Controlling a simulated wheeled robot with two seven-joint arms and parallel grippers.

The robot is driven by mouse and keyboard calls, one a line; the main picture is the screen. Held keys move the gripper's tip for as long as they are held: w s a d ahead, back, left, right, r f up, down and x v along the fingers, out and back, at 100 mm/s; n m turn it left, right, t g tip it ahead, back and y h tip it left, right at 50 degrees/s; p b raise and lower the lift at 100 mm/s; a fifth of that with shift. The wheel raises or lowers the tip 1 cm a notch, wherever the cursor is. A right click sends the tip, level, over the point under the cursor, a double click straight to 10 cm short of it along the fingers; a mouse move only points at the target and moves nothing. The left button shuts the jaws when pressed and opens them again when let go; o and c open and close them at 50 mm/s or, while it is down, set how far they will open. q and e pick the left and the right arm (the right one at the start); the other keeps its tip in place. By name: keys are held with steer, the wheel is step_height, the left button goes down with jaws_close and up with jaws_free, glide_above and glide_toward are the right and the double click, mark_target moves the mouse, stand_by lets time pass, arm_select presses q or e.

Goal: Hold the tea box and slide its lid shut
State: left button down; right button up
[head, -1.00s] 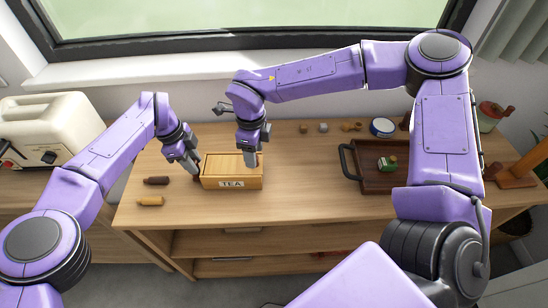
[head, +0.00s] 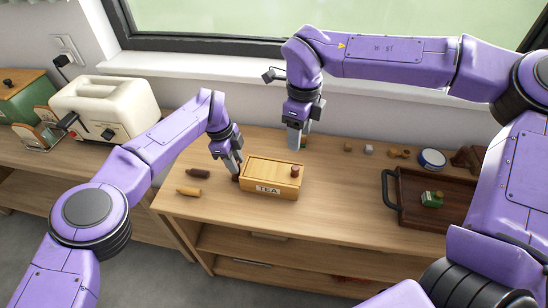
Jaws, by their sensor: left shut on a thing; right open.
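The wooden tea box (head: 270,191) with a "TEA" label on its front stands on the wooden counter. Its lid (head: 266,172) lies over the top, with a small dark knob (head: 295,171) near the right end. I see no clear gap at the lid's edges. My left gripper (head: 235,172) is shut on the box's left end. My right gripper (head: 296,145) is open and empty, raised above and behind the box's right end, apart from the knob. Its fingertips are seen from behind the arm's wrist.
Two small bottles, one dark (head: 198,173) and one tan (head: 189,191), lie left of the box. A dark tray (head: 416,218) holding a green item (head: 432,200) is at the right. A round tin (head: 432,159) stands behind it. A cream toaster (head: 107,108) is at the left.

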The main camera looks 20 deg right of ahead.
arm_select(q)
steer(key=shift+f, duration=0.1)
steer(key=c, duration=0.8)
jaws_free()
steer(key=shift+o, duration=0.3)
